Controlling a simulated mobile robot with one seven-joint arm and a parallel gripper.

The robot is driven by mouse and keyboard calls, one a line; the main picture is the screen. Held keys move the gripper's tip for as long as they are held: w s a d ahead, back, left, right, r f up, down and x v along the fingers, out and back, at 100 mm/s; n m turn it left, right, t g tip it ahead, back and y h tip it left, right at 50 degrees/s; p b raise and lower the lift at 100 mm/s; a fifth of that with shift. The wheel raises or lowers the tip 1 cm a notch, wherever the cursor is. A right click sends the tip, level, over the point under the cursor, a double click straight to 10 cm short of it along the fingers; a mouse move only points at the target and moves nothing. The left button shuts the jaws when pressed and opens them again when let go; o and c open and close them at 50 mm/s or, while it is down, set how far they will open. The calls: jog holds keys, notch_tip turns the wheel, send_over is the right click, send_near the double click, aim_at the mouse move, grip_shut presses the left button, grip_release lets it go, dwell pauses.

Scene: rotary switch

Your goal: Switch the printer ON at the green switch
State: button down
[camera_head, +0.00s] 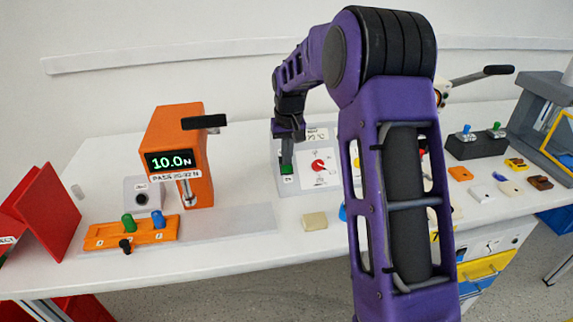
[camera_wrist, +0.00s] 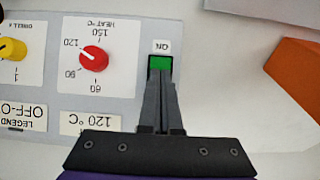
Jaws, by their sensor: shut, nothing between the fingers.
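The green switch (camera_wrist: 160,63) sits on a grey control panel (camera_wrist: 130,20), beside an "ON" label that reads upside down in the wrist view. In the head view the green switch (camera_head: 287,169) shows just under my fingertips. My gripper (camera_wrist: 161,84) is shut and empty, its fingers together and pointing at the switch. The fingertips (camera_head: 287,157) overlap the switch's near edge in the wrist view. I cannot tell whether they touch it. Part of the switch is hidden behind the fingers.
A red heat dial (camera_wrist: 93,58) with a "120 °C" label (camera_wrist: 90,123) is beside the switch, and a yellow knob (camera_wrist: 12,49) is farther left. An orange tester (camera_head: 180,150) reading 10.0 N stands left of the panel. My arm hides the panel's right part.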

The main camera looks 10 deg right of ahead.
jog(key=shift+f, duration=0.2)
jog(key=shift+r, duration=0.15)
notch_tip(320, 180, up, 7)
jog(key=p, duration=0.5)
jog(key=shift+a, duration=0.1)
dwell(0.5)
